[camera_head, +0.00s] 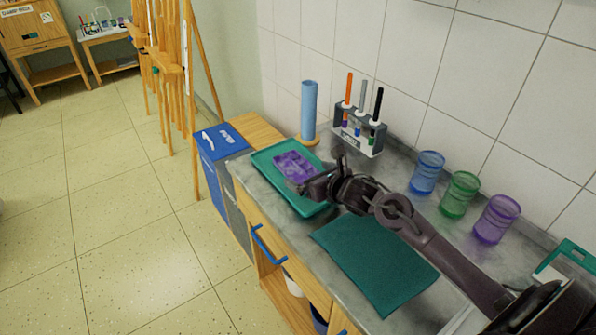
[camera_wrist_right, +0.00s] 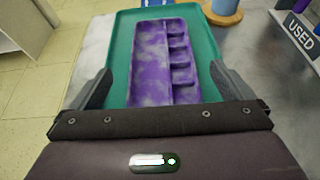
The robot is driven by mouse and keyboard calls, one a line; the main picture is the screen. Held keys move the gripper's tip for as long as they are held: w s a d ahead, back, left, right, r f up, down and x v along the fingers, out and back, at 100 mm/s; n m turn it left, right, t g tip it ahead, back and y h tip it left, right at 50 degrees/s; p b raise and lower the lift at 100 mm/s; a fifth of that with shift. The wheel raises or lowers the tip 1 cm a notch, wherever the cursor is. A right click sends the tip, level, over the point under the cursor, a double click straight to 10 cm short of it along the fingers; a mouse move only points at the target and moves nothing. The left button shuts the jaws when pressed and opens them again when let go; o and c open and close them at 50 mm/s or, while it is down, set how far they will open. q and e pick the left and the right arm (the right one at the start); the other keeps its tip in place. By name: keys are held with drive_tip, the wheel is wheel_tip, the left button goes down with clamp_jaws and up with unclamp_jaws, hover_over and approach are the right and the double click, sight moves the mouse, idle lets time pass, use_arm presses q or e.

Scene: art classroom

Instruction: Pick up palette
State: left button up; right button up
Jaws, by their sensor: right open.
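The purple palette (camera_head: 293,167) lies in a green tray (camera_head: 268,157) on the counter in the head view. It has a purple and whitish mottled surface. In the right wrist view the palette (camera_wrist_right: 163,60) shows a long compartment and several small wells, inside the green tray (camera_wrist_right: 121,50). My right gripper (camera_head: 318,186) is over the near right part of the tray. In the right wrist view the open fingers of the right gripper (camera_wrist_right: 166,92) stand either side of the palette's near end; contact is not visible. My left gripper is not in view.
A blue roll (camera_head: 309,108) and a brush rack (camera_head: 359,130) stand behind the tray. Blue, green and purple cups (camera_head: 459,194) stand along the wall. A teal mat (camera_head: 374,262) lies on the counter. A blue-lidded bin (camera_head: 222,141) stands left of the counter.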

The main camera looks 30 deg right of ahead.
sight(294, 167)
drive_tip(key=x, duration=0.3)
drive_tip(key=shift+w+p, duration=0.25)
drive_tip(key=shift+p, duration=0.05)
drive_tip(key=shift+w+f, duration=0.25)
drive_tip(key=shift+w, duration=0.25)
drive_tip(key=shift+s, duration=0.1)
drive_tip(key=shift+c, duration=0.8)
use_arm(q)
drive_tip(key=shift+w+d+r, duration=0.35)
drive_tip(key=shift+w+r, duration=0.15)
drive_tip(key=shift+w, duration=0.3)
use_arm(e)
drive_tip(key=c, duration=0.9)
drive_tip(key=shift+r, duration=0.1)
